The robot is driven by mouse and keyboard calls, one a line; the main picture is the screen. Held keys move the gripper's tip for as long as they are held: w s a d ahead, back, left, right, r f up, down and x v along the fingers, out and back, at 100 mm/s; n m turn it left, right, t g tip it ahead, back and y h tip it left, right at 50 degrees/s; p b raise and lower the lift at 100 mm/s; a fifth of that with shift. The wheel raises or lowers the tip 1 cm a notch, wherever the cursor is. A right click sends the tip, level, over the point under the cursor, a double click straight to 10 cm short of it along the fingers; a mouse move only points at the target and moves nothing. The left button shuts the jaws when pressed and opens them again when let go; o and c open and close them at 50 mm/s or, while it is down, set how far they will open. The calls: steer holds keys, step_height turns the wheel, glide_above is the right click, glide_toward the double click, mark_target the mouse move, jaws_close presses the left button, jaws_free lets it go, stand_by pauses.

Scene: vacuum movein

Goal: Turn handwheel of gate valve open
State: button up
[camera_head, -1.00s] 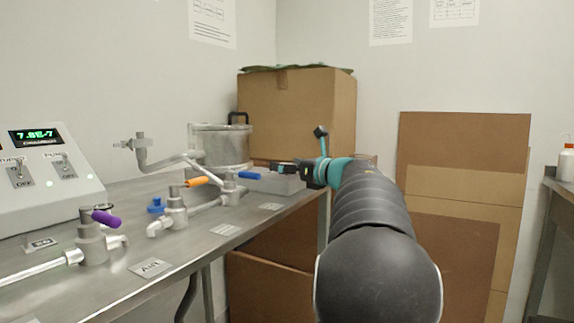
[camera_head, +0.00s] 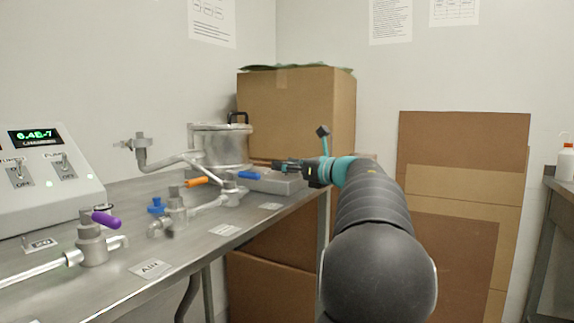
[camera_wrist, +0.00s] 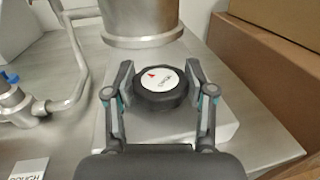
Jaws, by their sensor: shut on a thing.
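The handwheel (camera_wrist: 160,87) of the gate valve is a dark round knob with a white disc on top, marked with a red arrow and small lettering. It sits on a grey block, the valve body (camera_wrist: 215,128), which also shows in the head view (camera_head: 272,183). My gripper (camera_wrist: 159,80) has one finger on each side of the handwheel and is shut on it. In the head view my gripper (camera_head: 287,165) reaches in from the right above the block; the handwheel cannot be made out there. The red arrow points up and left in the wrist view.
A metal chamber (camera_head: 218,146) stands just behind the valve. Cardboard boxes (camera_head: 290,105) stand behind and right of the table. A control panel (camera_head: 45,175) sits at far left.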

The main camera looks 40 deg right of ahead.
steer(key=n+g+y+p, duration=0.1)
steer(key=n+y, duration=0.1)
steer(key=y, duration=0.1)
steer(key=n+g+y+p, duration=0.1)
steer(key=n+y, duration=0.1)
steer(key=y, duration=0.1)
steer(key=shift+d+n+g+y, duration=0.1)
steer(key=shift+n+g+y, duration=0.2)
steer(key=shift+g, duration=0.1)
steer(key=shift+n+g+y+p, duration=0.9)
steer(key=shift+n+g+y, duration=0.1)
steer(key=shift+y, duration=0.2)
steer(key=o, duration=1.2)
steer(key=shift+c, duration=0.2)
steer(key=v, duration=1.2)
steer(key=shift+w, duration=0.1)
